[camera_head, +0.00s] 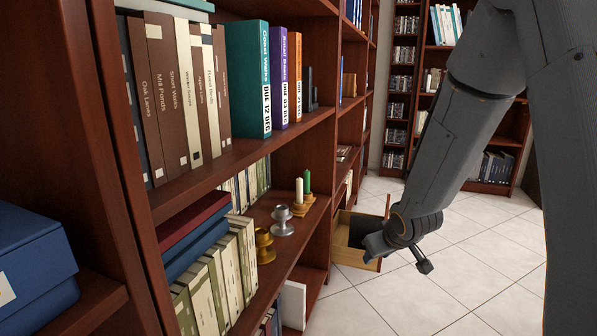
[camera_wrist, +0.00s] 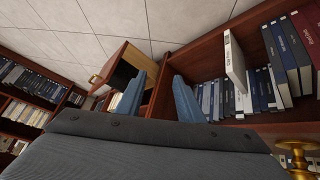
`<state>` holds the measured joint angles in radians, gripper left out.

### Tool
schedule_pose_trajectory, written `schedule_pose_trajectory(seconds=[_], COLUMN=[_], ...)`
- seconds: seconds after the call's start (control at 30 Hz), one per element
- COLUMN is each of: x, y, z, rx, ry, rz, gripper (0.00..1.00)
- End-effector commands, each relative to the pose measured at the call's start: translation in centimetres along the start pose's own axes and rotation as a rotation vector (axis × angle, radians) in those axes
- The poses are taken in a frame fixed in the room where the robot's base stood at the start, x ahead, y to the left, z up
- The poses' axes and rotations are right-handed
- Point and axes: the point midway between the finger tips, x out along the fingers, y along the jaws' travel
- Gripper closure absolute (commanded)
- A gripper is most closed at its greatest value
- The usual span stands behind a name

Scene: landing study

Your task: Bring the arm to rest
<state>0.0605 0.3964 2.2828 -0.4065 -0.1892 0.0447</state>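My arm (camera_head: 445,150) reaches down from the upper right in the head view, bent at the wrist in front of the bookcase. My gripper (camera_head: 373,243) is at its lower end, by the open drawer (camera_head: 357,265); its fingertips are hard to make out there. In the wrist view my gripper (camera_wrist: 158,92) shows two blue-grey fingers spread apart with nothing between them. The drawer also shows in the wrist view (camera_wrist: 117,60), beyond the left finger. I cannot tell whether gripper and drawer touch.
The bookcase (camera_head: 240,160) runs along the left, with books, brass and silver candlesticks (camera_head: 282,220) and candles (camera_head: 300,191). A white book (camera_head: 293,305) sticks out low down. A far bookcase (camera_head: 500,140) stands behind. The tiled floor (camera_head: 450,290) is clear at the right.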

Motion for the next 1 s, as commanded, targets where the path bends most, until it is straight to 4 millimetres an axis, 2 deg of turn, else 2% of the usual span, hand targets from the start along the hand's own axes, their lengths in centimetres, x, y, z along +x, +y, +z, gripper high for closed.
schedule_pose_trajectory(seconds=[0.03,0.2,0.6,0.87,1.0], x=[-2.1,-7.5,-15.6,-18.8,-21.5], y=[-0.3,-2.0,-6.8,-12.4,-16.2], z=[1.2,6.0,13.7,11.5,10.8], rx=[0.034,0.147,0.316,0.200,0.126], ry=[-0.044,-0.195,-0.416,-0.430,-0.443], rz=[0.012,0.022,-0.028,-0.105,-0.157], gripper=[0.66,0.66,0.66,0.66,0.66])
